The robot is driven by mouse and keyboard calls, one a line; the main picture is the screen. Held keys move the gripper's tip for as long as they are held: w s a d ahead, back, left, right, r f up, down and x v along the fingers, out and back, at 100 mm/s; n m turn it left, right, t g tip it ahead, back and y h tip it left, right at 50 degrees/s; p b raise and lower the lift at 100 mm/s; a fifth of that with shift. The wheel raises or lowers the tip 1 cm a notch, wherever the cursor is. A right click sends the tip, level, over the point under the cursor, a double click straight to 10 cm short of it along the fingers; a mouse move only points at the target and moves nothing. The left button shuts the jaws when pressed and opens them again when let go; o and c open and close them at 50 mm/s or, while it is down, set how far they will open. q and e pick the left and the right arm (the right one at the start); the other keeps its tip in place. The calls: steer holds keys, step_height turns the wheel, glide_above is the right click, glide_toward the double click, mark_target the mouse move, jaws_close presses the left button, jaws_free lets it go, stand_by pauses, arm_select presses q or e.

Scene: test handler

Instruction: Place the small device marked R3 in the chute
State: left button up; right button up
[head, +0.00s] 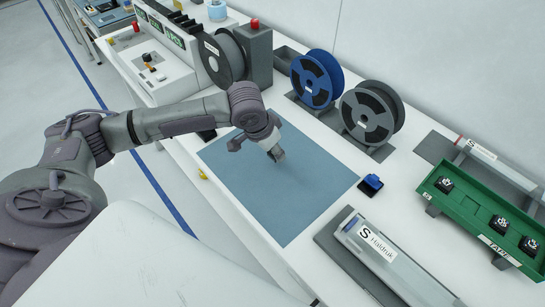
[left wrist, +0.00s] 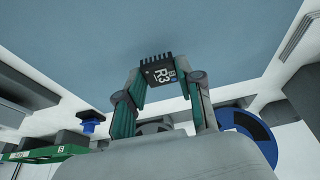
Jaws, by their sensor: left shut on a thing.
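The small device marked R3 (left wrist: 160,72) is a black chip-like block with a row of pins and white lettering. In the left wrist view it sits between the green-padded fingertips of my left gripper, which is shut on it. In the head view my left gripper (head: 277,155) is over the blue-grey mat (head: 300,195), and the device is too hidden there to make out. I cannot tell for certain which fixture is the chute. Two long grey channel-like pieces labelled Haldruk, a near one (head: 385,255) and a far one (head: 500,165), lie at the right. My right gripper is not in view.
A green tray (head: 470,215) at the right holds several small black devices. A blue-topped black block (head: 371,184) stands at the mat's right edge. A blue reel (head: 316,78) and a grey reel (head: 371,112) stand behind the mat. A white machine (head: 160,70) is at the upper left.

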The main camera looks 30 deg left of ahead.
mark_target(270, 157)
arm_select(q)
steer(key=shift+a+f+p, duration=0.1)
steer(key=shift+f+p, duration=0.2)
steer(key=shift+f, duration=1.75)
steer(key=o, duration=1.1)
steer(key=shift+f, duration=0.15)
steer(key=shift+c, duration=0.2)
